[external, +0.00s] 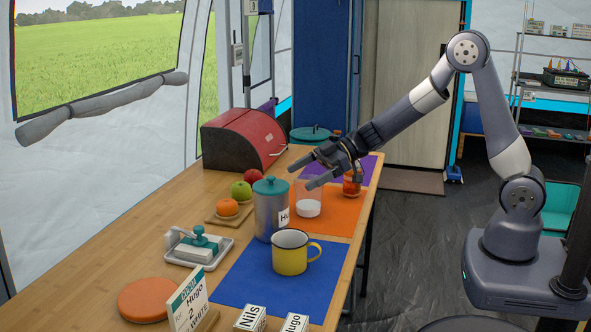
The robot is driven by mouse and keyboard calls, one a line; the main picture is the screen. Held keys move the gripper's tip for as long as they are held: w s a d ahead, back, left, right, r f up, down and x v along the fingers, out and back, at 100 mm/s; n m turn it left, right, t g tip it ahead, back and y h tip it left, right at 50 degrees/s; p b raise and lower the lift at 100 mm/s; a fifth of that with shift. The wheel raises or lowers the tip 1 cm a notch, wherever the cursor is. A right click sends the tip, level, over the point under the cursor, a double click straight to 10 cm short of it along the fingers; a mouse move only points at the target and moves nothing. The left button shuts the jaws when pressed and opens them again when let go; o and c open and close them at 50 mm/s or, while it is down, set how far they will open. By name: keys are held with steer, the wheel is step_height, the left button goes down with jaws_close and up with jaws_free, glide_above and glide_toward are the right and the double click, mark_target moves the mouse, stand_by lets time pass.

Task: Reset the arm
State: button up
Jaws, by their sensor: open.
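My gripper (312,172) is open and empty. It is held above the wooden table (130,240), over the orange mat and close above a clear glass with white contents (308,199). Whether a finger touches the glass rim I cannot tell. My arm (425,100) reaches in from the right, bent at a high elbow, from my base at the right beside the table. An orange-red jar (352,183) stands just behind and right of my gripper, partly hidden by it.
A grey canister with teal lid (271,215) stands left of the glass. A yellow mug (290,256) is on the blue mat (235,285). A red bread box (235,138), fruit, a butter dish (197,249) and label cards crowd the table. Floor right of the table is clear.

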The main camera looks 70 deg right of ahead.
mark_target(273, 182)
steer(key=b+x, duration=0.1)
steer(key=x, duration=0.9)
steer(key=shift+f, duration=0.25)
steer(key=shift+w+r+p, duration=0.15)
steer(key=shift+r+p, duration=0.3)
steer(key=shift+r, duration=1.15)
